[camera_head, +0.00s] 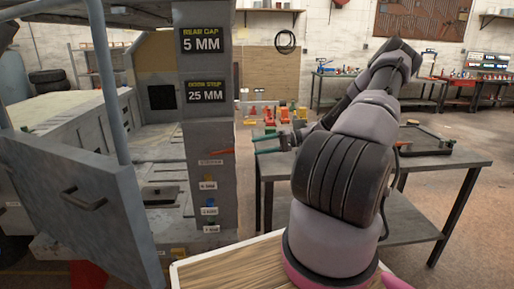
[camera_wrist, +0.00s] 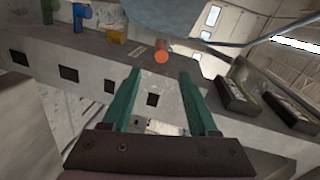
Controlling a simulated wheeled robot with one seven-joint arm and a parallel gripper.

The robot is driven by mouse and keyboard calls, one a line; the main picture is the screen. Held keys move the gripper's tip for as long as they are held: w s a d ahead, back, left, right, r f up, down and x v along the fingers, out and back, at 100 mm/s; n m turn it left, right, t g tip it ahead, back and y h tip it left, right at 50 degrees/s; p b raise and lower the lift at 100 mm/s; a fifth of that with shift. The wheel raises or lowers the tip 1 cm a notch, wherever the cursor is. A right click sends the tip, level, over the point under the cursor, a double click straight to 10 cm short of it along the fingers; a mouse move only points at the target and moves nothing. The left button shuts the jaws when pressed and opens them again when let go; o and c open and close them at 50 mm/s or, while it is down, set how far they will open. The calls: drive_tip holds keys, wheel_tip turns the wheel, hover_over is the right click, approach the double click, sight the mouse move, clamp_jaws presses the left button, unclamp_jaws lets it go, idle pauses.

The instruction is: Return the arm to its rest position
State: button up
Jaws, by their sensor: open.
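My arm (camera_head: 365,130) reaches up from the lower right in the head view, and its end hangs left of the arm links. My gripper (camera_head: 258,144) has two teal fingers pointing left toward the grey post (camera_head: 208,130). In the wrist view the fingers of my gripper (camera_wrist: 160,73) are spread apart with nothing between them. An orange peg (camera_wrist: 161,52) lies just beyond the fingertips in that view, apart from them. The orange peg (camera_head: 228,152) also shows at the post's right edge in the head view.
A grey door (camera_head: 75,210) with a handle stands open at left. Yellow (camera_head: 208,180), blue (camera_head: 209,202) and green (camera_head: 211,228) pegs sit on the post. A dark table (camera_head: 420,180) holding a black tray (camera_head: 425,141) stands behind my arm. Open floor lies at right.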

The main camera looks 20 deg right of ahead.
drive_tip(key=s+a+r+g+h, duration=0.2)
drive_tip(key=s+a+r+h, duration=0.3)
drive_tip(key=r, duration=0.3)
drive_tip(key=s+a+r+g+h, duration=0.2)
drive_tip(key=s+a+r+h, duration=0.3)
drive_tip(key=r, duration=0.3)
drive_tip(key=s+a+r+m+t+h, duration=0.2)
drive_tip(key=s+r+t, duration=0.4)
drive_tip(key=s+r, duration=1)
drive_tip(key=shift+s+a+h, duration=0.55)
drive_tip(key=shift+s+h, duration=0.15)
drive_tip(key=shift+s, duration=0.15)
